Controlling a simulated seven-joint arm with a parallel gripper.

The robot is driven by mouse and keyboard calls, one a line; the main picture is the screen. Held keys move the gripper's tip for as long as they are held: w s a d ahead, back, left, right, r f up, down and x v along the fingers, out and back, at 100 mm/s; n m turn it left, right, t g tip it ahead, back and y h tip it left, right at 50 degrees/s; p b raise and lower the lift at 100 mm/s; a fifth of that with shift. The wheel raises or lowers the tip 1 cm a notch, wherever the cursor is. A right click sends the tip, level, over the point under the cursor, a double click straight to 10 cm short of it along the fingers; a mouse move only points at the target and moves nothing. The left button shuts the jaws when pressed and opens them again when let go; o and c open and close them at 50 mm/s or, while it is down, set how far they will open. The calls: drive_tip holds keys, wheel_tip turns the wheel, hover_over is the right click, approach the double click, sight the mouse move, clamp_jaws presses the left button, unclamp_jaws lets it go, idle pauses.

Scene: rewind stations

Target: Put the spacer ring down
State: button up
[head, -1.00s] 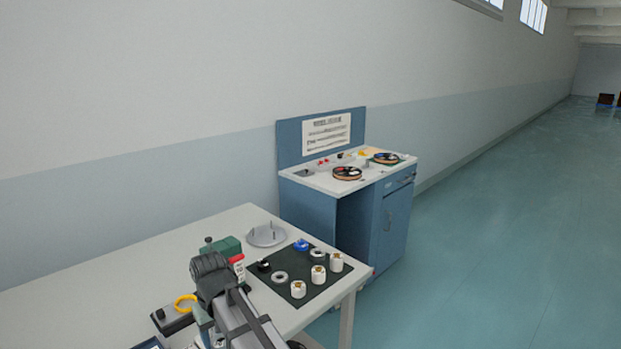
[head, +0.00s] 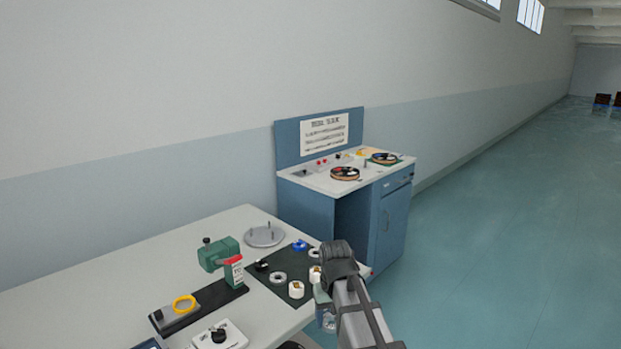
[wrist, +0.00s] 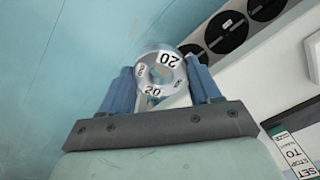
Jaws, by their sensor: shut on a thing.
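My gripper (wrist: 162,88) is shut on a clear grey spacer ring (wrist: 146,72) with "20" labels on it. In the wrist view the ring sits between the two blue fingers, with blue-green floor behind it. In the head view my gripper (head: 325,310) hangs by the right edge of the pale table (head: 110,285), beside the dark mat (head: 272,287); my arm covers the mat's right part. Whether the ring touches anything below cannot be told. Another grey ring (head: 279,278) lies on the mat.
The mat also holds white rolls (head: 296,289) and a blue piece (head: 299,245). A blue cabinet (head: 388,225) stands behind.

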drive_tip(key=w+d+m, duration=0.1)
drive_tip(key=d+m, duration=0.1)
drive_tip(key=d, duration=0.9)
drive_tip(key=shift+d, duration=0.15)
drive_tip(key=shift+f, duration=0.1)
